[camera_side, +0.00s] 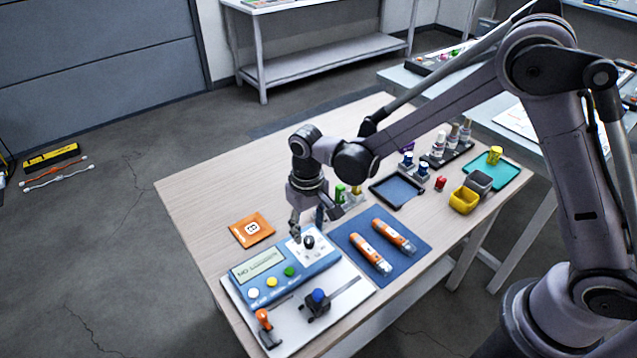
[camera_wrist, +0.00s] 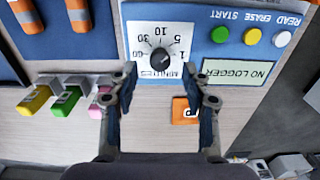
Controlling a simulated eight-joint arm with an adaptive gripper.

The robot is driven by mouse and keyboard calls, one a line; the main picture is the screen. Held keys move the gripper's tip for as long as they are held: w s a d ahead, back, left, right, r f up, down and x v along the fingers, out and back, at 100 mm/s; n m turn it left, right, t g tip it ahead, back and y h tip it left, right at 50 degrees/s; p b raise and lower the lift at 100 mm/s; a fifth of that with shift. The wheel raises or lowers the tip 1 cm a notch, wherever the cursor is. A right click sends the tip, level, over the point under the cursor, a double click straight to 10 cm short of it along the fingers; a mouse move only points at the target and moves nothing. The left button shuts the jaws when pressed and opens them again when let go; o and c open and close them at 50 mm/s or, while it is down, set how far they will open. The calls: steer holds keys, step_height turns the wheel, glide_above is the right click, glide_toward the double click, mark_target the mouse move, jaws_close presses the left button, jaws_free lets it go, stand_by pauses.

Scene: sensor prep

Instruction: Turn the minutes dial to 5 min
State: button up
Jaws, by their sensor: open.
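The blue device (camera_side: 292,285) lies on the white board at the near end of the table. Its black minutes dial (camera_side: 308,242) sits on a white label and also shows in the wrist view (camera_wrist: 160,60). The label reads 60, 30, 10, 5 and 1 around the dial. I cannot surely tell which number the pointer faces. My gripper (camera_side: 308,224) is open and empty, just above and beside the dial. In the wrist view its two fingers (camera_wrist: 160,80) point toward the dial, with the dial between and beyond their tips.
The device has a NO LOGGER display (camera_wrist: 238,72) and white, yellow and green buttons. An orange packet (camera_side: 252,229) lies beside it. Orange tubes (camera_side: 370,252) lie on a blue mat (camera_side: 408,272). A slider fixture (camera_side: 318,303) and orange-handled tool (camera_side: 264,322) are in front.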

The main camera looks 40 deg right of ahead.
mark_target(311, 239)
step_height(311, 239, up, 10)
steer(key=shift+f, duration=0.25)
stand_by(0.3)
steer(key=s+d+r+t, duration=0.3)
steer(key=s+d, duration=0.4)
steer(key=d, duration=0.1)
steer(key=s+d+r+t, duration=0.4)
steer(key=s+d, duration=0.4)
steer(key=shift+d+r, duration=0.2)
steer(key=shift+r, duration=0.05)
